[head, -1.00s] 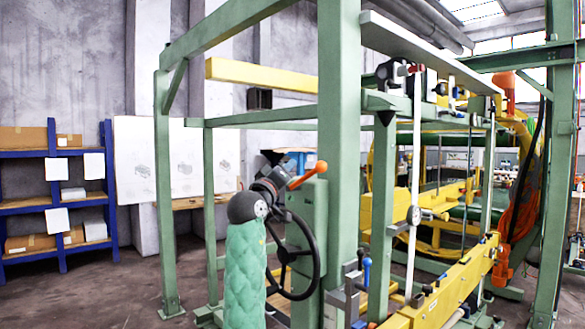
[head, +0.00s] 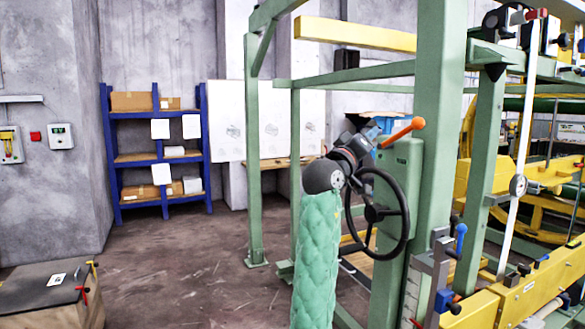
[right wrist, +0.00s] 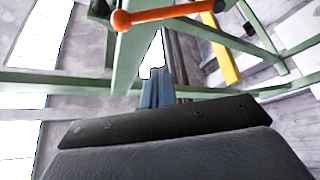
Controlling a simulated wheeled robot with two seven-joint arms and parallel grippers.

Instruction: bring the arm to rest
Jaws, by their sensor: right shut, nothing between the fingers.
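My right arm, in a green padded sleeve, rises in the middle of the head view. Its dark wrist bends up and to the right, and my right gripper (head: 369,140) is at its end, small and partly lost against the green frame. In the right wrist view the gripper (right wrist: 156,90) shows as narrow blue-grey fingers beyond a dark body, shut with nothing between them. The orange lever (head: 403,132) is close by in the head view and crosses the top of the right wrist view (right wrist: 165,14). I cannot tell the gap between them. My left gripper is not in view.
A black handwheel (head: 402,236) on the green machine frame (head: 437,100) is right beside my arm. A yellow beam (head: 525,297) runs at lower right. A blue shelf (head: 104,150) and a low box (head: 35,290) stand left. Open floor (head: 190,270) lies between.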

